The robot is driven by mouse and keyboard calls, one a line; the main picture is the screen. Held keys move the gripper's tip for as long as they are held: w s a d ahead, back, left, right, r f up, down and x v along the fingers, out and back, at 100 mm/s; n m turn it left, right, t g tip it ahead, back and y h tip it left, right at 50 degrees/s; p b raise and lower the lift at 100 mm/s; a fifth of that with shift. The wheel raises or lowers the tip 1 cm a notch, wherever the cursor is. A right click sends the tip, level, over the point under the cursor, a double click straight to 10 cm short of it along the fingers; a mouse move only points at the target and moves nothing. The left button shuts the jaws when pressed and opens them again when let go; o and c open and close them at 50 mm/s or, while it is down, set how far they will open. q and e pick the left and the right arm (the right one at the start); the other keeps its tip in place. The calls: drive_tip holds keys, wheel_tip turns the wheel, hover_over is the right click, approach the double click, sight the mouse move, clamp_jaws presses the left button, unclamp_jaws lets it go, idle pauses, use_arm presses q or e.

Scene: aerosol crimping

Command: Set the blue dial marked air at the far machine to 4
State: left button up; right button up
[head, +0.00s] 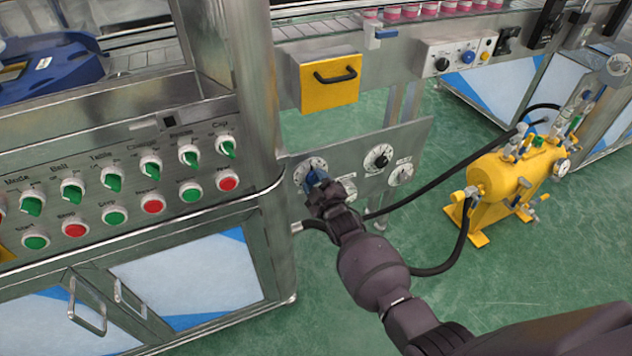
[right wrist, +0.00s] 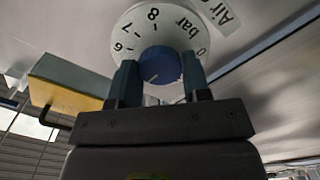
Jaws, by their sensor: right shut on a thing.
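The blue dial (head: 312,178) sits on a grey metal panel under the conveyor, with a white round scale plate behind it. In the right wrist view the blue knob (right wrist: 162,64) stands between the two fingers of my right gripper (right wrist: 159,80), which is shut on it. The scale plate (right wrist: 140,35) shows 0, bar, 8, 7 and 6; its lower part is hidden by the gripper. My right gripper (head: 317,186) also covers part of the dial in the head view. My left gripper is not in view.
A black dial (head: 379,158) and smaller gauges (head: 401,174) share the panel. A yellow box with a handle (head: 330,82) hangs above. Green and red buttons (head: 152,204) fill the left panel. A yellow tank (head: 515,180) with black hoses stands right on green floor.

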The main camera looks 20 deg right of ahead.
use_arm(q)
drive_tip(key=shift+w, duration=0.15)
use_arm(e)
drive_tip(key=shift+n, duration=0.3)
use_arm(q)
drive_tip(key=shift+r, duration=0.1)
use_arm(e)
drive_tip(key=o, duration=0.9)
drive_tip(key=shift+s, duration=0.1)
drive_tip(key=shift+s, duration=0.3)
use_arm(q)
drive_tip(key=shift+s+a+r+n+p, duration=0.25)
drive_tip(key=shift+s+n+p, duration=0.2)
drive_tip(key=shift+p, duration=0.95)
use_arm(e)
drive_tip(key=shift+s+d, duration=0.2)
drive_tip(key=shift+s, duration=4.85)
